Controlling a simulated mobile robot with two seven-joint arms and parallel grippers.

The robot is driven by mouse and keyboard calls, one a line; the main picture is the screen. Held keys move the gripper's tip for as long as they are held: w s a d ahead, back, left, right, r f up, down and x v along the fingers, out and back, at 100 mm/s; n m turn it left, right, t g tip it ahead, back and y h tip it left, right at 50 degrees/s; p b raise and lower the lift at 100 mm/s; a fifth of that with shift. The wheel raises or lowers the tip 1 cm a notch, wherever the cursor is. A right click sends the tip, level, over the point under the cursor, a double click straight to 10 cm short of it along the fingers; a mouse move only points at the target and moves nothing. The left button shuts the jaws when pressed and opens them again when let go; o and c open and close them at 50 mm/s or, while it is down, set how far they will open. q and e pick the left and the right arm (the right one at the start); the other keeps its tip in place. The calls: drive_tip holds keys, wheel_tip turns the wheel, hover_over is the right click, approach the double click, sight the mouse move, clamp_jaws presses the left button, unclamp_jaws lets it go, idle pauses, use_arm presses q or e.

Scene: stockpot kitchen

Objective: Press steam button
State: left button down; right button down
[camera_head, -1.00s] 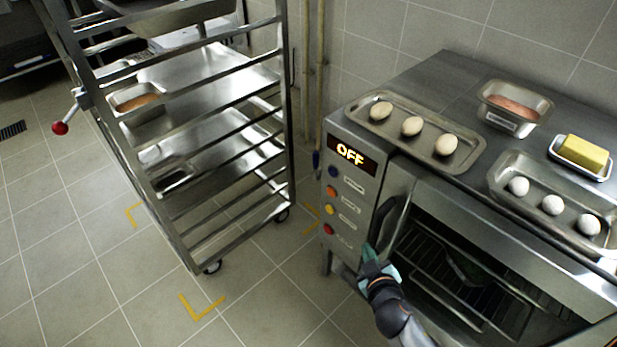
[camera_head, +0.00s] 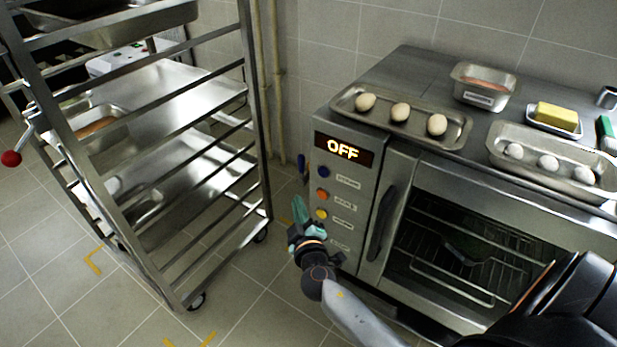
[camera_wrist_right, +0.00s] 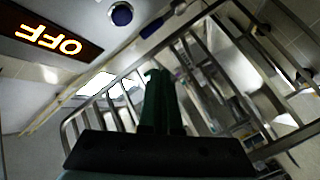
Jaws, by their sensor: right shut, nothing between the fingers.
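The oven's control panel (camera_head: 350,205) has a lit display reading OFF (camera_head: 343,150). Below it is a column of round buttons: blue (camera_head: 324,172), orange (camera_head: 322,195) and yellow (camera_head: 321,213). The lowest, red button is hidden behind my right gripper. The labels are too small to read, so I cannot tell which button is steam. My right gripper (camera_head: 298,208) is shut and empty, just left of the lower panel. Contact is not visible. In the right wrist view its fingers (camera_wrist_right: 160,98) are together; the display (camera_wrist_right: 48,40) and the blue button (camera_wrist_right: 121,13) show beyond.
A metal rack trolley (camera_head: 185,200) stands left of the oven, with floor between. The oven door handle (camera_head: 381,224) juts out right of the panel. A tray of eggs (camera_head: 455,135), a tin (camera_head: 484,87) and butter (camera_head: 557,116) sit on top.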

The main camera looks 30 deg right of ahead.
sight(323, 172)
drive_tip(key=shift+w+r, duration=0.1)
idle(0.3)
drive_tip(key=w+d, duration=0.3)
drive_tip(key=d, duration=0.5)
drive_tip(key=shift+w, duration=0.15)
drive_tip(key=shift+d, duration=0.1)
drive_tip(key=shift+d, duration=0.1)
idle(1.9)
drive_tip(key=shift+w+d, duration=0.15)
drive_tip(key=shift+d, duration=0.15)
